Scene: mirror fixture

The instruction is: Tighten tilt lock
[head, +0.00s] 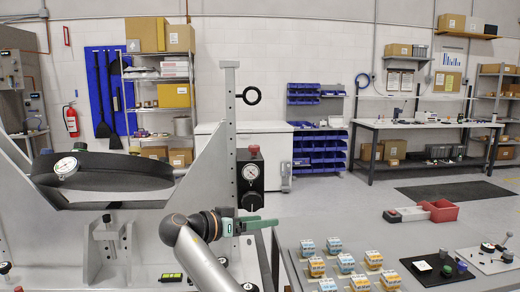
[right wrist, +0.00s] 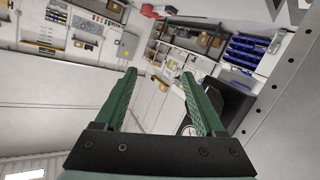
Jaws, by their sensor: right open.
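The mirror fixture is a grey metal frame (head: 210,165) at the left of the head view, holding a dark round cell (head: 115,185) with a dial (head: 66,167). A black box (head: 242,176) on its right upright carries a red knob (head: 254,150), a white gauge and a black knob (head: 251,201). I cannot tell which part is the tilt lock. My right gripper (head: 272,224) has green fingers and appears just below the black knob, pointing right. In the right wrist view its fingers (right wrist: 159,73) are apart and empty; the black box (right wrist: 220,108) is partly behind the right finger. My left gripper is not seen.
A grey table (head: 380,250) at the lower right holds several small blocks, a black plate (head: 436,268) and a grey plate with a lever (head: 488,258). A perforated upright with a black ring (head: 248,96) rises above the box. Open floor lies behind.

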